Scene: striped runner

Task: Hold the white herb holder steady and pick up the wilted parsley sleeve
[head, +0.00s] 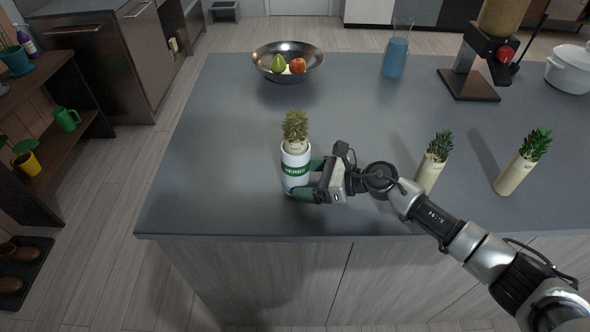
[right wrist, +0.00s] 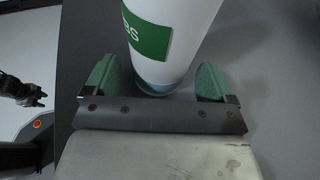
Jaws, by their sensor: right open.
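The white herb holder (head: 296,180), with a green label band, stands upright near the counter's front edge in the head view. The wilted parsley sleeve (head: 295,132) stands in it, its yellowish-brown leaves and pale sleeve top showing above the rim. My right gripper (head: 306,179) is open at the holder's lower right side, its green fingers on the near and far sides. In the right wrist view the holder (right wrist: 175,42) rises just beyond and between the open fingers (right wrist: 155,80); I cannot tell whether they touch it. No left gripper shows in the head view.
Two sleeves with fresh green leaves, one nearer (head: 432,170) and one farther right (head: 517,173), stand on the counter (head: 225,130). A metal bowl of fruit (head: 262,62), a blue-filled jug (head: 396,55) and a grinder (head: 470,80) stand behind. The counter left of the holder is clear.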

